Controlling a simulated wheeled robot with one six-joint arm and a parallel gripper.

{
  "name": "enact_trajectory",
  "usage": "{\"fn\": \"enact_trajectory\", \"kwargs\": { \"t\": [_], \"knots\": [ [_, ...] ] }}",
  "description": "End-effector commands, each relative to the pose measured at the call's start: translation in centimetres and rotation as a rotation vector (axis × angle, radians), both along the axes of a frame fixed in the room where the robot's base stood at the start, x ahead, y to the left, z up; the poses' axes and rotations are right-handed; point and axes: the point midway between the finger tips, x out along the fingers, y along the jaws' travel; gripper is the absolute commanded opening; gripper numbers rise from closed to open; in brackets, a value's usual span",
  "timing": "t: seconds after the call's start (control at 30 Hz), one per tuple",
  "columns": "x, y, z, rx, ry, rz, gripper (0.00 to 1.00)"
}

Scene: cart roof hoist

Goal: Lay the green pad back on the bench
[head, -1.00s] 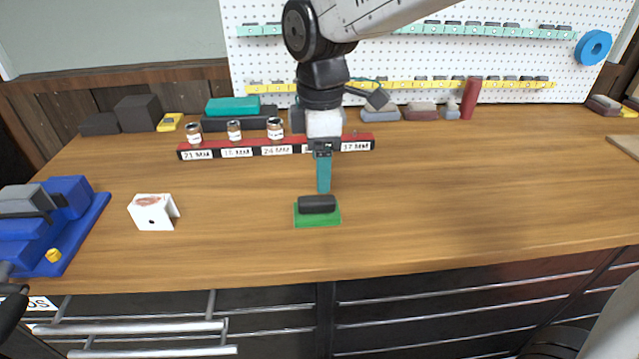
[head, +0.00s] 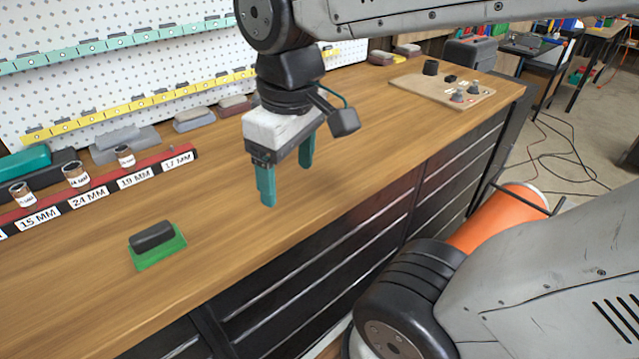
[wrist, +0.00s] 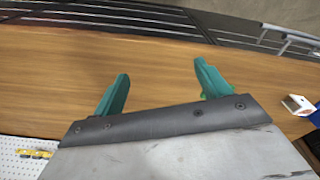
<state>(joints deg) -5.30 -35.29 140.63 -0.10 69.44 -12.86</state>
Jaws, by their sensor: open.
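The green pad (head: 158,254) lies flat on the wooden bench (head: 225,240), near the front edge, with a black block-shaped grip (head: 152,236) on top. My gripper (head: 287,187) is to the right of the pad in the head view, raised over the bench. Its two teal fingers are apart with nothing between them, and they do not touch the pad. In the wrist view my gripper (wrist: 160,72) has bare wood between and beyond its fingers. A small bright green sliver shows beside the right finger there; I cannot tell what it is.
A red-fronted rack (head: 180,158) with size labels and jars stands behind the pad. A pegboard (head: 130,70) rises at the back. A light board with small parts (head: 443,93) lies at the far right. A white bracket (wrist: 298,105) is at the wrist view's right.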

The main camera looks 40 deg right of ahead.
Motion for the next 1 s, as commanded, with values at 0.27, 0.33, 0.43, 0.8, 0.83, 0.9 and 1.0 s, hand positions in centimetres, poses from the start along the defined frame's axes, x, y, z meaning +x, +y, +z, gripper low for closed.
{"fn": "enact_trajectory", "kwargs": {
  "t": [0.27, 0.33, 0.43, 0.8, 0.83, 0.9, 1.0],
  "knots": [
    [-4.3, -2.2, -1.7, 0.022, -0.023, -0.312, 0.76],
    [-4.5, -2.2, -1.8, 0.023, -0.023, -0.324, 0.76],
    [-4.4, -2.2, -1.8, 0.023, -0.023, -0.322, 0.76],
    [-4.4, -2.2, -1.8, 0.023, -0.023, -0.320, 0.76],
    [-4.4, -2.2, -1.8, 0.023, -0.023, -0.320, 0.76],
    [-4.4, -2.2, -1.8, 0.023, -0.023, -0.320, 0.76],
    [-4.4, -2.2, -1.8, 0.023, -0.023, -0.320, 0.76]
  ]
}}
